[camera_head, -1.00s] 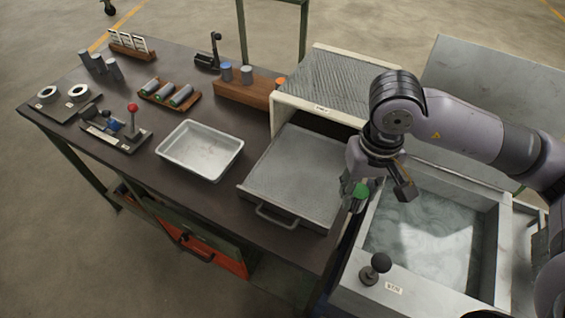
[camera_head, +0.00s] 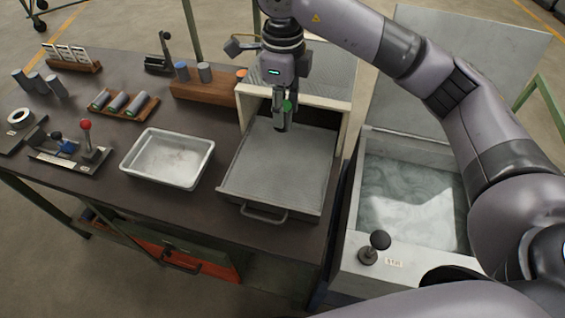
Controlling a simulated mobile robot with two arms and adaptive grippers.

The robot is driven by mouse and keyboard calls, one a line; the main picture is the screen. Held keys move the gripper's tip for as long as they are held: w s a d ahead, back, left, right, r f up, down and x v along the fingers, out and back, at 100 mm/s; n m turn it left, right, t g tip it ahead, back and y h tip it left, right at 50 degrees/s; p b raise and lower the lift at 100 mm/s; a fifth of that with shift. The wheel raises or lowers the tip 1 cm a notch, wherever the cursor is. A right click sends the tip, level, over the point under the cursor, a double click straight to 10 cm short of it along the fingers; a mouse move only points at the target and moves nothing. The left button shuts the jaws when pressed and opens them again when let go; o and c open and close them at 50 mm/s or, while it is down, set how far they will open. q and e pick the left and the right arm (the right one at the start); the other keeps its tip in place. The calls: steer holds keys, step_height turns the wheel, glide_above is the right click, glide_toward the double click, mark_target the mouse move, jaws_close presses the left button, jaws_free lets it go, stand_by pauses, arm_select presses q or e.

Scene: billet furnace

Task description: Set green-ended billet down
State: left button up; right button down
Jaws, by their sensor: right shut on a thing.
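My right gripper (camera_head: 282,122) points down over the back part of the pulled-out grey furnace tray (camera_head: 270,180). It is shut on the green-ended billet, whose green end (camera_head: 287,105) shows between the fingers. The rest of the billet is mostly hidden by the fingers. I cannot tell whether it touches the tray surface. The visible tray surface is otherwise bare. My left gripper is not in view.
The furnace housing (camera_head: 345,120) stands right behind the tray. An empty metal pan (camera_head: 168,158) lies to the left. A wooden block (camera_head: 205,92) holds upright billets, and a wooden rack (camera_head: 148,105) holds lying ones. A water tank (camera_head: 410,205) is at right.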

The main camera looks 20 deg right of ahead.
steer(key=m, duration=0.1)
steer(key=w+r+m, duration=0.1)
steer(key=shift+a+m, duration=0.2)
steer(key=shift+m, duration=0.6)
steer(key=shift+a+f, duration=0.1)
steer(key=shift+f, duration=0.05)
steer(key=p, duration=0.2)
glide_above(279, 174)
step_height(279, 174, down, 14)
steer(key=shift+w+f, duration=0.1)
steer(key=shift+f, duration=0.45)
step_height(279, 174, down, 4)
steer(key=shift+r+p, duration=0.1)
steer(key=shift+p, duration=0.5)
steer(key=shift+f, duration=0.3)
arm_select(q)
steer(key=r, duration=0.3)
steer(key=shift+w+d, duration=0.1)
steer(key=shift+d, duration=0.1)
